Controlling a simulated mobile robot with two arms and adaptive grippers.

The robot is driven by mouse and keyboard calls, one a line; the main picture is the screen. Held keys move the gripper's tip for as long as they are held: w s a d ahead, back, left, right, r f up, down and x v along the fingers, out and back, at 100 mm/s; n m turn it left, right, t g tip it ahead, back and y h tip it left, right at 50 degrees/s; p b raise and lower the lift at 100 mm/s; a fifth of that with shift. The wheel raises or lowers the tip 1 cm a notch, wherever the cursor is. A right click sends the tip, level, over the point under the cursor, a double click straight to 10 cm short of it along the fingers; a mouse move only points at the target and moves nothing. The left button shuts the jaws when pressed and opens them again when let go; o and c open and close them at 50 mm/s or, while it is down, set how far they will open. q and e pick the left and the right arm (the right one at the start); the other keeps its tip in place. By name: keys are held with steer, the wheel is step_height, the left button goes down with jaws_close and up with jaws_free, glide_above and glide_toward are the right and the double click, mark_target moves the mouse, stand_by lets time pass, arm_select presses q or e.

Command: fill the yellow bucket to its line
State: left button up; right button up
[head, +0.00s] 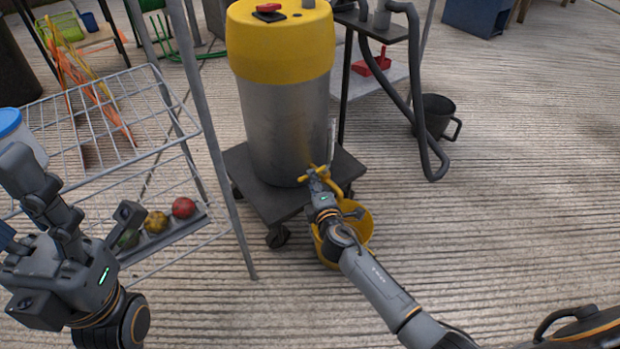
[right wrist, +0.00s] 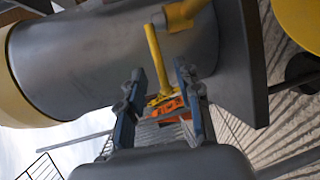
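The yellow bucket (head: 362,229) stands on the floor beside the dolly, partly hidden behind my right arm; its line and contents are not visible. A steel tank (head: 285,130) with a yellow top stands above it, with a yellow tap (head: 334,187) low on its side. My right gripper (head: 321,174) is at the tap. In the right wrist view, the fingers (right wrist: 158,82) are apart, with the yellow tap lever (right wrist: 154,55) showing between them; I cannot tell whether they touch it. My left gripper (head: 85,190) is open and empty at the left.
The tank's wheeled dolly (head: 265,197) stands in the middle. A wire rack (head: 105,105) is at the left, with several coloured balls (head: 183,208) on a low shelf. A black mug-like container (head: 435,114) and a hose (head: 425,140) are at the right.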

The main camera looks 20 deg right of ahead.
steer(key=shift+w+d+f+b, duration=0.1)
steer(key=shift+w+f+b, duration=0.1)
steer(key=shift+w, duration=0.5)
steer(key=shift+w+a+f+b, duration=0.1)
steer(key=shift+w+b, duration=0.1)
steer(key=shift+w, duration=0.5)
steer(key=shift+w+d+f+b, duration=0.1)
steer(key=shift+w+b, duration=0.1)
steer(key=shift+w, duration=0.5)
steer(key=shift+c, duration=0.2)
jaws_close()
